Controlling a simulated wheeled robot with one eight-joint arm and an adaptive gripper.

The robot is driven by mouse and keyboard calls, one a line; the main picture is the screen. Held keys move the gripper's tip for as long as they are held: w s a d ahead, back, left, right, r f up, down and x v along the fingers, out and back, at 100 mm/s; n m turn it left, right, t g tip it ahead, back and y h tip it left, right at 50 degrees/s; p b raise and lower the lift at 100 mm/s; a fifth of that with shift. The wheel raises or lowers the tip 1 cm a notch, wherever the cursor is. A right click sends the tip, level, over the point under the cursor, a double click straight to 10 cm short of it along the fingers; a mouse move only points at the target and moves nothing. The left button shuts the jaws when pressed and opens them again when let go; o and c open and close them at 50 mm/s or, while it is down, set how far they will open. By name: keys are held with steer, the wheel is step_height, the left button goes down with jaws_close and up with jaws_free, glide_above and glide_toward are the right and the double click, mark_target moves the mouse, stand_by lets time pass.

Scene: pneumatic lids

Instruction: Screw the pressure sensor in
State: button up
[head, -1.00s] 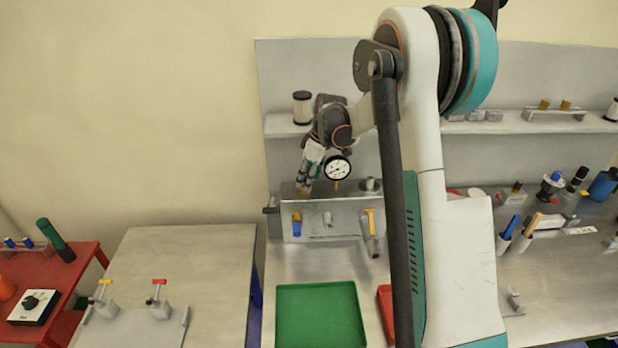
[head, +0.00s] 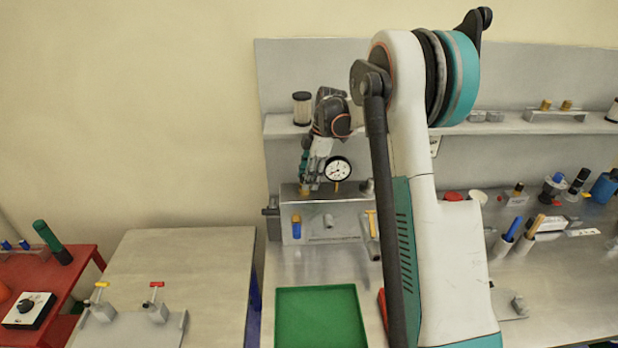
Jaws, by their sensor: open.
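My gripper (head: 310,186) points down at the left end of a grey metal manifold block (head: 348,192) on the bench. It is open. A small brass-coloured piece (head: 304,191) is at its fingertips on top of the block; it may be the pressure sensor, but it is too small to tell. I cannot tell whether the fingers touch it. A round white dial gauge (head: 338,169) stands upright on the block just right of the gripper. The block's front carries a blue-and-yellow fitting (head: 296,226) and a yellow-handled valve (head: 372,224).
A green tray (head: 320,291) lies in front of the block. A red stand (head: 72,262) and a side table (head: 205,245) are at left. My arm hides part of the bench at right.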

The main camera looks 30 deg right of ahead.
jaws_close()
steer(key=shift+s+a+m+b, duration=0.1)
steer(key=shift+m+b, duration=0.1)
steer(key=shift+m, duration=0.3)
steer(key=shift+s+m+b, duration=0.1)
steer(key=shift+m+b, duration=0.05)
steer(key=shift+m, duration=0.35)
steer(key=m, duration=0.2)
steer(key=m+t+b, duration=0.1)
steer(key=m, duration=0.1)
steer(key=shift+s+a+m+h, duration=0.2)
steer(key=shift+m+h, duration=0.2)
steer(key=shift+m+t, duration=0.3)
steer(key=shift+m, duration=0.2)
steer(key=m, duration=0.3)
steer(key=m+h+b, duration=0.1)
steer(key=shift+s+a, duration=0.15)
steer(key=shift+a, duration=0.15)
steer(key=m+h, duration=0.1)
steer(key=m, duration=0.3)
steer(key=shift+a+t, duration=0.15)
steer(key=shift+t, duration=0.15)
